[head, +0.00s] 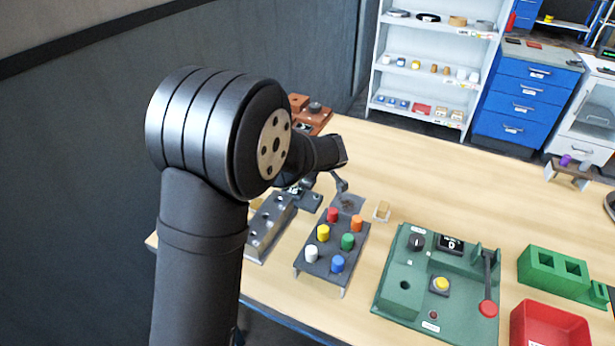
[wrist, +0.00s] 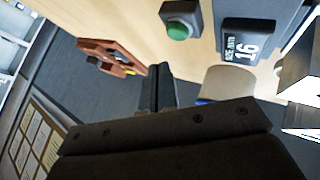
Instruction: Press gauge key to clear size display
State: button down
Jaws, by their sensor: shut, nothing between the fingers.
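In the wrist view a round green key (wrist: 179,31) sits on a small dark box on the wooden table. Beside it a dark display (wrist: 247,42) reads 16 under a small size label. My gripper (wrist: 157,72) points past the key, with its two dark fingers together and nothing between them. The fingertips show below and left of the key in that picture, apart from it. In the head view my arm hides much of this area, and I cannot make out the green key there.
A dark rack (head: 310,262) with several coloured pegs and a grey block with holes (head: 256,238) stand near the arm. A green station (head: 392,289) with a yellow button, a green block (head: 540,265) and a red bin (head: 545,310) lie right.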

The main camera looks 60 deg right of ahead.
jog(key=shift+f, duration=0.95)
dwell(1.4)
jog(key=shift+f, duration=0.4)
jog(key=shift+f, duration=0.45)
dwell(0.7)
jog(key=shift+r, duration=0.9)
jog(key=shift+r, duration=2.5)
